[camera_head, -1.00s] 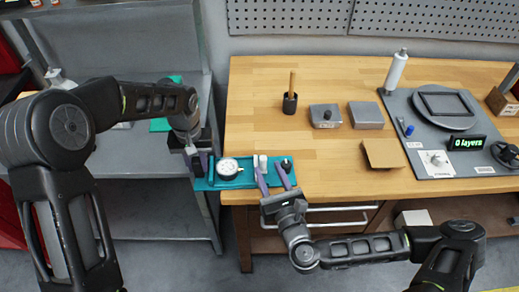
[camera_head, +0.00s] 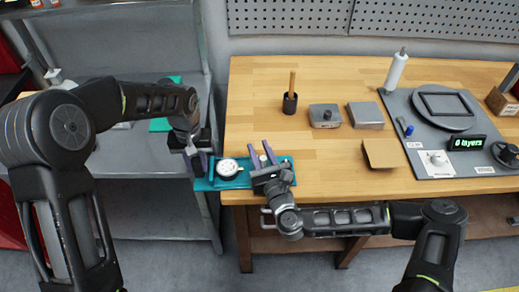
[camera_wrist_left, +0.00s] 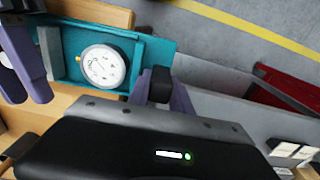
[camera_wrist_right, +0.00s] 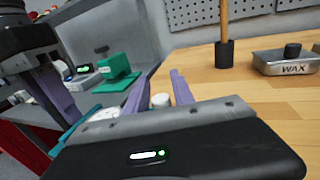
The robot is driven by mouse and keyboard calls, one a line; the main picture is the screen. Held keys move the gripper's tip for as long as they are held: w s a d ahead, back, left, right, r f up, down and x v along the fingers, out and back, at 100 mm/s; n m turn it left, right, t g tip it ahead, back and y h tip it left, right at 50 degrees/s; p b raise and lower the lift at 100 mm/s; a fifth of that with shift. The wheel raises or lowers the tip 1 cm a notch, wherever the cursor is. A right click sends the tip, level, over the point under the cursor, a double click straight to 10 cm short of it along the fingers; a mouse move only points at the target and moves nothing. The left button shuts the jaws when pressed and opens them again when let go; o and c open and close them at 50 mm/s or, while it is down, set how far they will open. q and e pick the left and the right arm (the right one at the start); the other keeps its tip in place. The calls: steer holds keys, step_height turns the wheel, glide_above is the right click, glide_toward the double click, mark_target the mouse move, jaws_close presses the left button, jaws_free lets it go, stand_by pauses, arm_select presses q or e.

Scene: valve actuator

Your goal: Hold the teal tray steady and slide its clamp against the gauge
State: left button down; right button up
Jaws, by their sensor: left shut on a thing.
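The teal tray (camera_head: 205,184) lies at the front left edge of the wooden bench, its left end jutting past it. The round white gauge (camera_head: 228,168) sits in it. A pale post (camera_head: 264,160), apparently part of the clamp, stands right of the gauge; a grey bar (camera_wrist_left: 48,52) shows beside the gauge in the left wrist view. My left gripper (camera_head: 204,164) is shut on the tray's left end. My right gripper (camera_head: 262,148) is open over the tray's right part, its purple fingers either side of the post (camera_wrist_right: 160,100). Contact with the post is unclear.
Behind the tray are a dark cup with a wooden stick (camera_head: 290,102), a wax tin (camera_head: 325,116) and another metal block (camera_head: 366,115). A brown box (camera_head: 383,154) lies to the right. A grey shelf unit (camera_head: 160,205) stands left of the bench. The wood between is clear.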

jaws_close()
stand_by(1.1)
